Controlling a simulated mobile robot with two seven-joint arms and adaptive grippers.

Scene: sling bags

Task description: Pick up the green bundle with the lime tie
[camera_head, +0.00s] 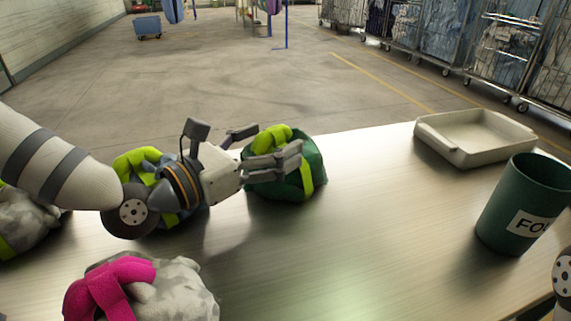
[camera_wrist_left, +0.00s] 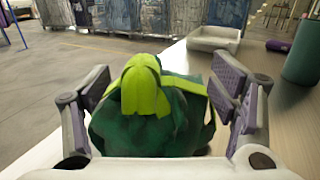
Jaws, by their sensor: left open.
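The green bundle (camera_head: 312,165) with a lime tie (camera_head: 272,138) sits on the table near its far edge. In the left wrist view the green bundle (camera_wrist_left: 150,125) and its lime tie (camera_wrist_left: 146,85) fill the middle, between the two fingers. My left gripper (camera_head: 268,147) is open, with its fingers reaching to either side of the bundle's tie; I cannot tell whether they touch it. The fingers hide part of the bundle in the head view. My right gripper is not in view; a bit of arm shows at the right edge.
A bluish bundle with a lime tie (camera_head: 137,160) lies behind my left arm. A grey bundle (camera_head: 30,222) is at the left and a grey-white bundle with a pink tie (camera_head: 180,290) in front. A beige tray (camera_head: 470,150) and a green bin (camera_head: 512,235) stand right. The middle table is clear.

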